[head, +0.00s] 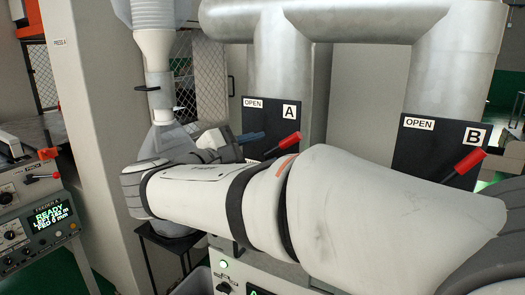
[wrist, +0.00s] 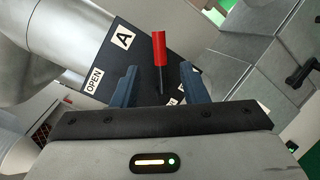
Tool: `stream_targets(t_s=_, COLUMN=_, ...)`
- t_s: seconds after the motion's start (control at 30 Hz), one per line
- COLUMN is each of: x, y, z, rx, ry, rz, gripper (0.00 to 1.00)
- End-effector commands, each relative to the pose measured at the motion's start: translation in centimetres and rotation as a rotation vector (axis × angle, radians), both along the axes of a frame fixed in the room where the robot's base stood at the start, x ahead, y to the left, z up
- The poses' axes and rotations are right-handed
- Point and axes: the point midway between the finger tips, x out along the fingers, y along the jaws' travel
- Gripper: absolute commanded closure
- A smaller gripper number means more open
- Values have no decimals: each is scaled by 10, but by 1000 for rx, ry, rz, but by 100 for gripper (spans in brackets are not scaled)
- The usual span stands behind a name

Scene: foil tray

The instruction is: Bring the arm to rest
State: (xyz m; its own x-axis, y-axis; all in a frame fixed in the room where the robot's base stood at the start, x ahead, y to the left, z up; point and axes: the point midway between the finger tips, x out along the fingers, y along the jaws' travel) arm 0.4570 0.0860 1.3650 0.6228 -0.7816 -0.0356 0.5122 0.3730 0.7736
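My arm stretches across the head view from the lower right to the left, then bends back toward panel A (head: 258,117). My gripper (head: 252,137) shows there only as blue-grey fingers near that panel. In the wrist view my gripper (wrist: 159,84) is open, its two fingers well apart with nothing held between them. A lever with a red handle (wrist: 159,48) shows between and beyond the fingers, in front of the panel marked A (wrist: 125,38). In the head view this red handle (head: 283,145) points up and right. I cannot tell how far the fingers are from it.
Panel B (head: 437,145) with its own red handle (head: 464,162) stands right of A, below large grey pipes (head: 280,70). A pillar (head: 95,110) and a console reading READY (head: 47,212) are at left. A lit control box (head: 223,275) sits below my arm.

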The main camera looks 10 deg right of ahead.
Motion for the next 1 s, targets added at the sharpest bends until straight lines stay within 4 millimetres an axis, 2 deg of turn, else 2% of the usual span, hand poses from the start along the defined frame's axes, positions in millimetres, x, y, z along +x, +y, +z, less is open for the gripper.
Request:
stream_targets(t_s=0.3, x=0, y=0, z=0, rx=1, ry=-1, rz=0, gripper=60)
stream_targets(t_s=0.37, x=-1, y=-8, z=-6, rx=26, ry=15, rz=-13, gripper=60)
stream_targets(t_s=0.47, x=-8, y=-37, z=-34, rx=136, ry=71, rz=-60, gripper=60)
stream_targets(t_s=0.53, x=-19, y=-62, z=-65, rx=266, ry=121, rz=-114, gripper=60)
stream_targets(t_s=0.6, x=-37, y=-86, z=-100, rx=430, ry=163, rz=-182, gripper=60)
stream_targets(t_s=0.7, x=-67, y=-108, z=-149, rx=685, ry=187, rz=-293, gripper=60)
stream_targets(t_s=0.8, x=-99, y=-116, z=-191, rx=948, ry=167, rz=-419, gripper=60)
stream_targets(t_s=0.9, x=-125, y=-113, z=-223, rx=1209, ry=102, rz=-547, gripper=60)
stream_targets(t_s=1.0, x=-143, y=-104, z=-244, rx=1435, ry=10, rz=-666, gripper=60)
